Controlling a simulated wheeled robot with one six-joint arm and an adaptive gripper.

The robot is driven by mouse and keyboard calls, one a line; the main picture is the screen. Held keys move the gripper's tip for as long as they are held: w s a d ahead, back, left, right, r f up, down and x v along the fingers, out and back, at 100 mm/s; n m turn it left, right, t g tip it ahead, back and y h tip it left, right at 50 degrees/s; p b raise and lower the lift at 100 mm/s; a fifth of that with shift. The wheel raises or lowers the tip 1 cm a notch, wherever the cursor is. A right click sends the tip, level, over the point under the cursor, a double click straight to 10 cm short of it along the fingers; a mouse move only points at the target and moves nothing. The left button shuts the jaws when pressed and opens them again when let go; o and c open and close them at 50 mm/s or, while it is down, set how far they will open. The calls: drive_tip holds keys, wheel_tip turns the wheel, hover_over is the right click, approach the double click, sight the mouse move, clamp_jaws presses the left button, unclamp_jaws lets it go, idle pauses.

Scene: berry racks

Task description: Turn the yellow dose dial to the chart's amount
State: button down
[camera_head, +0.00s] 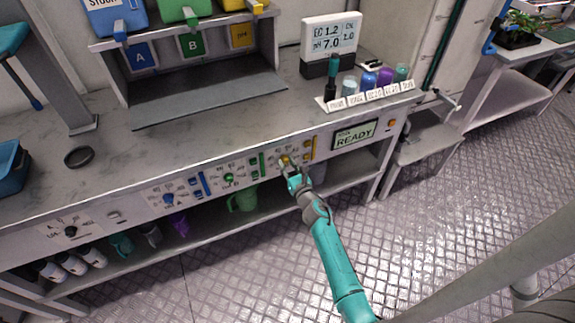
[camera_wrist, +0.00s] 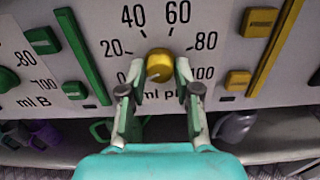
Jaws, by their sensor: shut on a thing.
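The yellow dose dial (camera_wrist: 159,64) is a round knob on the bench's white front panel. Its printed scale runs 0, 20, 40, 60, 80, 100, with "ml p…" below, partly covered by the fingers. A small dark mark shows low on the dial's face; its exact reading is hard to tell. My gripper (camera_wrist: 158,74) is shut on the dial, one finger on each side. In the head view my gripper (camera_head: 292,176) reaches the panel from below, and the yellow dial (camera_head: 285,160) shows just above it. I cannot make out a dose chart.
A green slider (camera_wrist: 80,50) stands left of the dial and a yellow slider (camera_wrist: 275,45) right, with a yellow button (camera_wrist: 238,80). A green display (camera_head: 355,135) reads READY. A meter (camera_head: 331,42) and labelled vials stand on the bench. Mugs sit on the shelf below.

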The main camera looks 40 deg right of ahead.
drive_tip(key=m, duration=2.2)
drive_tip(key=shift+m, duration=0.3)
drive_tip(key=m, duration=0.4)
drive_tip(key=shift+m, duration=0.3)
drive_tip(key=m, duration=0.4)
drive_tip(key=shift+m, duration=2.1)
